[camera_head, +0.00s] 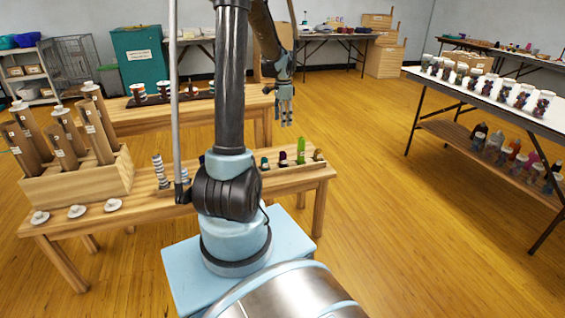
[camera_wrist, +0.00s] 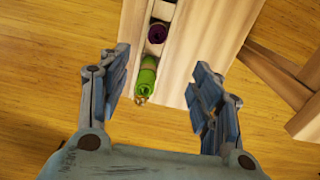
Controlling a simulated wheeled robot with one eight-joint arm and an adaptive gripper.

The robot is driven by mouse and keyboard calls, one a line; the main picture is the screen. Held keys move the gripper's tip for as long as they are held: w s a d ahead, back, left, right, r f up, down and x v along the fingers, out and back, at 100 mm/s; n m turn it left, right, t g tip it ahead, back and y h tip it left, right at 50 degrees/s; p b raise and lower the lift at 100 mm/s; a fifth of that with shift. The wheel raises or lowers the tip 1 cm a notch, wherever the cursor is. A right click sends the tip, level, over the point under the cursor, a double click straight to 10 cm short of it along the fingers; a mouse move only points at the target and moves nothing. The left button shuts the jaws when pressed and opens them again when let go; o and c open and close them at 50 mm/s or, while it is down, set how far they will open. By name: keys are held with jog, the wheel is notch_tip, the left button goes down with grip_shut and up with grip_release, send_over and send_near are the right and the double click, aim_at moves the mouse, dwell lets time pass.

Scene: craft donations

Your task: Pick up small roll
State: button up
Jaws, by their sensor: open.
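Several small rolls stand in a row along a wooden rack on the near table in the head view; they include a green roll (camera_head: 300,151) and a dark one (camera_head: 282,160). I cannot tell which is the small roll of the task. In the wrist view a bright green roll (camera_wrist: 147,78) lies between my fingers in the picture, with a purple roll (camera_wrist: 157,33) beyond it in the slotted wood. My gripper (camera_wrist: 158,82) is open and empty, fingers apart on either side of the green roll in the picture. In the head view my gripper (camera_head: 285,106) hangs above the floor past the table.
The near wooden table (camera_head: 222,203) also bears a box (camera_head: 80,185) of tall brown tubes and several white caps. A second wooden table (camera_head: 140,120) stands behind it. A white table (camera_head: 480,98) with jars is at the right. The floor between is clear.

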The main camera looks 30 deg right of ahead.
send_over(283, 151)
jog(key=f, duration=1.1)
jog(key=shift+w+d+f, duration=0.1)
jog(key=shift+w+d, duration=0.05)
jog(key=shift+w, duration=0.15)
jog(key=shift+s+f, duration=0.2)
jog(key=shift+f, duration=2.85)
jog(key=c, duration=1)
